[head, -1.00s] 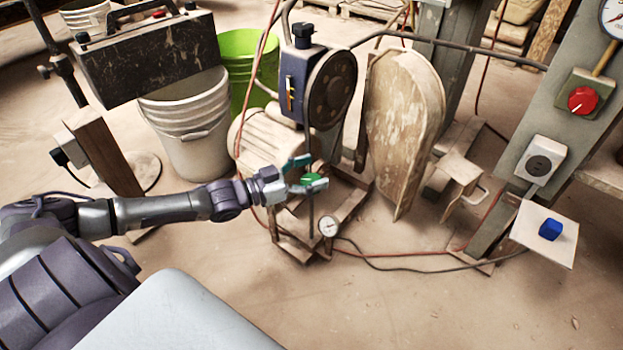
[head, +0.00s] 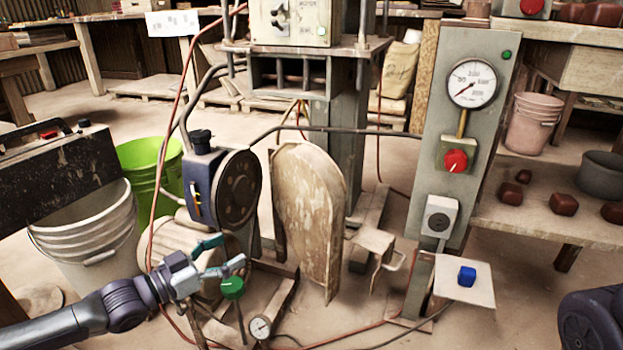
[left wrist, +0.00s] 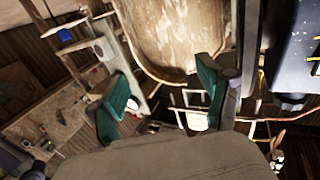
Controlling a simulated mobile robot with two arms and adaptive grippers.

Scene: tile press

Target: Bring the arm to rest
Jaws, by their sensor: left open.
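My left gripper (head: 223,255) is at the lower left of the head view, with its teal-tipped fingers spread apart and nothing held between them. A round green knob (head: 232,288) on a thin rod shows just below the fingertips; I cannot tell whether they touch. In the left wrist view the open fingers (left wrist: 160,98) frame the floor and some pale bars, and the arched worn board (left wrist: 172,40) is beyond them. My right gripper is not in view.
The motor with its dark wheel (head: 238,190) and the arched board (head: 310,215) stand close by the left gripper. A small gauge (head: 260,327) and hoses lie low. A control post (head: 462,125) and a plate with a blue button (head: 467,276) stand to the right.

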